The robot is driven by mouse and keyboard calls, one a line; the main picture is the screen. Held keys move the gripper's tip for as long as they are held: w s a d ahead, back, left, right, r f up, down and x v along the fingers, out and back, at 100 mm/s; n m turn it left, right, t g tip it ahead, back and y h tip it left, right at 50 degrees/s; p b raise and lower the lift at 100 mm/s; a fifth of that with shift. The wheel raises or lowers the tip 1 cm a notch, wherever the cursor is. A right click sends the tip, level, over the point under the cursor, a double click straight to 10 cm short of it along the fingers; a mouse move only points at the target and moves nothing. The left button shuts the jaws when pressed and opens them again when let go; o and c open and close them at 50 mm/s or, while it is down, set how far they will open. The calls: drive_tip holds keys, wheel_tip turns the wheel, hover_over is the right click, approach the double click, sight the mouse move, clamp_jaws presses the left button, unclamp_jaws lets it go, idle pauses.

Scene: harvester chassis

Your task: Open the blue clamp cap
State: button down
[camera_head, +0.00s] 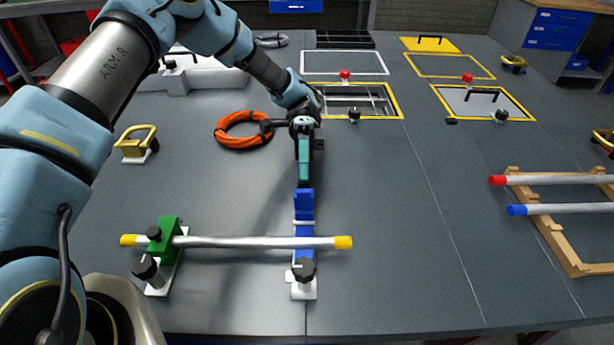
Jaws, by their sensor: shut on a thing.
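The blue clamp (304,256) stands on a white base near the table's front, around the right part of a silver rod (240,242) with yellow ends. Its blue cap (304,205) extends back from the clamp on the far side of the rod, and the rod shows uncovered there. My gripper (304,178) reaches in from behind, its teal fingers shut at the far end of the cap. The exact contact is too small to see clearly. A black knob (303,269) sits at the clamp's front.
A green clamp (167,240) with black knobs covers the rod's left part. An orange cable coil (243,130) and a yellow handle (136,145) lie at left. A wooden rack (550,225) with two rods stands at right. The table between the blue clamp and rack is clear.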

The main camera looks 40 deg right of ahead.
drive_tip(key=shift+w+d+f+g+y, duration=0.1)
drive_tip(key=shift+d+f+g+y, duration=0.1)
drive_tip(key=shift+g+y, duration=0.1)
drive_tip(key=shift+a, duration=0.1)
drive_tip(key=c, duration=0.9)
unclamp_jaws()
drive_tip(key=shift+c, duration=0.2)
drive_tip(key=shift+b, duration=0.3)
wheel_tip(320, 180, up, 10)
drive_tip(key=b, duration=0.2)
drive_tip(key=shift+b, duration=0.35)
